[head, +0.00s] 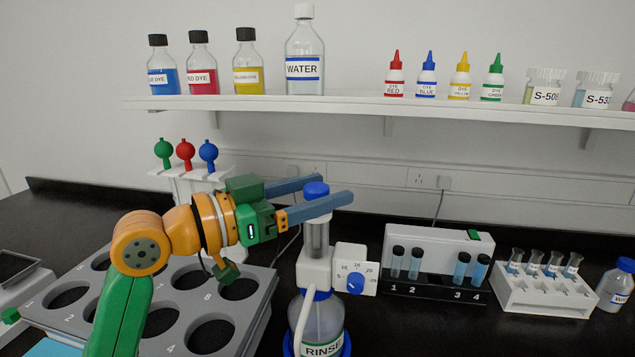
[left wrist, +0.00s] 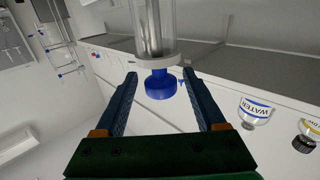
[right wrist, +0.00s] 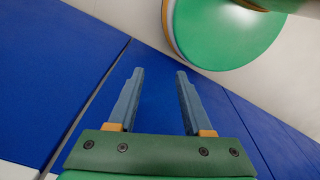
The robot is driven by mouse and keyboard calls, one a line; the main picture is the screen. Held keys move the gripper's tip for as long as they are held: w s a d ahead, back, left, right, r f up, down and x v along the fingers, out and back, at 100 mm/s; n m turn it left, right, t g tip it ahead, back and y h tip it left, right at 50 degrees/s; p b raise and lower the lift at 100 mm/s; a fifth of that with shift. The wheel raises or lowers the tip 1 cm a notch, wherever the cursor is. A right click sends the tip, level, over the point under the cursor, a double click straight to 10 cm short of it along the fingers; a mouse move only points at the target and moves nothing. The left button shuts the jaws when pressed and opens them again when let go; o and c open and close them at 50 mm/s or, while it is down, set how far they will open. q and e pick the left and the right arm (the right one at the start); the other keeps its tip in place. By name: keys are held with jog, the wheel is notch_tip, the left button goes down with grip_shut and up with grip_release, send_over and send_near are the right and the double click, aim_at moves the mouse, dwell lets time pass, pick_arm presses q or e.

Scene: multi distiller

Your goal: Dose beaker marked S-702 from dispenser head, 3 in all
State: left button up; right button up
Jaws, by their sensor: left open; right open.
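The dispenser is a bottle labelled RINSE (head: 320,318) with a clear cylinder, a white dial box (head: 356,270) and a blue top knob (head: 316,189). My left gripper (head: 335,190) is open, its two fingers on either side of the blue knob. The left wrist view shows the knob (left wrist: 160,86) between the finger ends, with a gap on both sides. My right gripper (right wrist: 160,72) is open and empty, and shows only in the right wrist view. No label reading S-702 is legible. Labelled jars S-508 (head: 545,96) and S-53-something (head: 597,98) stand on the shelf.
A grey rack with numbered holes (head: 60,312) lies left, partly behind my left arm. A tube stand (head: 435,245) and a white rack of small flasks (head: 545,295) stand right. A water bottle (head: 616,284) is at far right. Dye bottles line the shelf (head: 350,106).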

pick_arm(q)
jog(key=shift+a, duration=0.1)
jog(key=c, duration=0.3)
grip_shut()
dwell(1.0)
